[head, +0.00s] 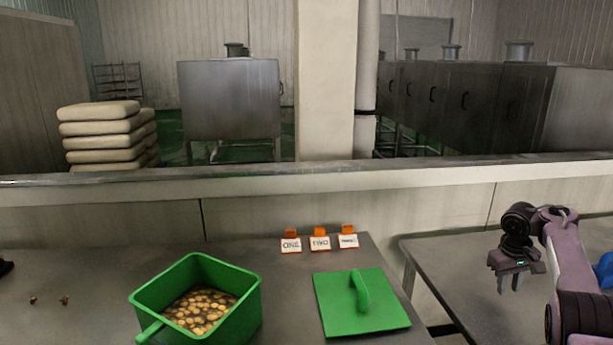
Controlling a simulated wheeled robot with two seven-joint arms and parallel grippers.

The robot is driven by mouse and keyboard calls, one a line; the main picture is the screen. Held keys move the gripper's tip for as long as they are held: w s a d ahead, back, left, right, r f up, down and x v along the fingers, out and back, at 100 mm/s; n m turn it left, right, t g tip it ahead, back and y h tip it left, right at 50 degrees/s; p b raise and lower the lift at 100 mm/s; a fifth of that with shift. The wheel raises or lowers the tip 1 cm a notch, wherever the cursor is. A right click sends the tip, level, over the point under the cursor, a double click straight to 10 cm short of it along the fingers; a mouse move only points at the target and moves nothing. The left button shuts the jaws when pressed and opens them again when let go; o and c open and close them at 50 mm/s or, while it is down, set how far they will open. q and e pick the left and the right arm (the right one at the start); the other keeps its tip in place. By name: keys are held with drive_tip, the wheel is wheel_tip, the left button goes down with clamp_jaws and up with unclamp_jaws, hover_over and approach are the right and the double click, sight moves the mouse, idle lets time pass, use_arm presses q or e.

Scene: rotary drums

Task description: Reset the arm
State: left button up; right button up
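My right gripper (516,279) is at the right of the head view, above the right-hand table. Its fingers point down and stand apart with nothing visible between them. My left gripper cannot be made out; only a small dark piece shows at the far left edge. A green bin (142,303) stands on the front table, with several brown potato-like pieces (200,311) inside. A green lid (385,307) with a handle lies flat on the table to the right of the bin.
Three cards in orange holders, ONE (291,245), TWO (320,243) and a third (348,241), stand behind the lid. Two small brown bits (65,300) lie at left. A gap separates the front table from the right table (450,262). A low wall (260,218) runs behind.

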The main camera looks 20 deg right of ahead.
drive_tip(key=s+d+f+h, duration=0.1)
drive_tip(key=s+d+f, duration=0.15)
drive_tip(key=f, duration=0.45)
drive_tip(key=s+d+f+n+h, duration=0.1)
drive_tip(key=s+d+f, duration=0.1)
drive_tip(key=s+f, duration=0.35)
drive_tip(key=s+d+f+h, duration=0.1)
drive_tip(key=s+d+f, duration=0.1)
drive_tip(key=f, duration=0.6)
drive_tip(key=s+d+f+n+t+h, duration=0.1)
drive_tip(key=s+d+f+n+h, duration=0.1)
drive_tip(key=s+f+n, duration=0.5)
drive_tip(key=s+d+f+n+t+h, duration=0.2)
drive_tip(key=s+f, duration=0.2)
drive_tip(key=s, duration=0.8)
drive_tip(key=s+a+f+m+g+y, duration=0.1)
drive_tip(key=s+a+f+y, duration=0.15)
drive_tip(key=a+f, duration=0.8)
drive_tip(key=s+a+f+m+y, duration=0.1)
drive_tip(key=s+a+f+y, duration=0.15)
drive_tip(key=a+f, duration=0.85)
drive_tip(key=s+a+f+y, duration=0.1)
drive_tip(key=a+f+y, duration=0.1)
drive_tip(key=a, duration=1.7)
drive_tip(key=s+a+f+m+y, duration=0.1)
drive_tip(key=a+f+y, duration=0.1)
drive_tip(key=a, duration=1.7)
drive_tip(key=shift+s+f+g, duration=0.3)
drive_tip(key=shift+f+g, duration=0.1)
drive_tip(key=shift+f, duration=0.05)
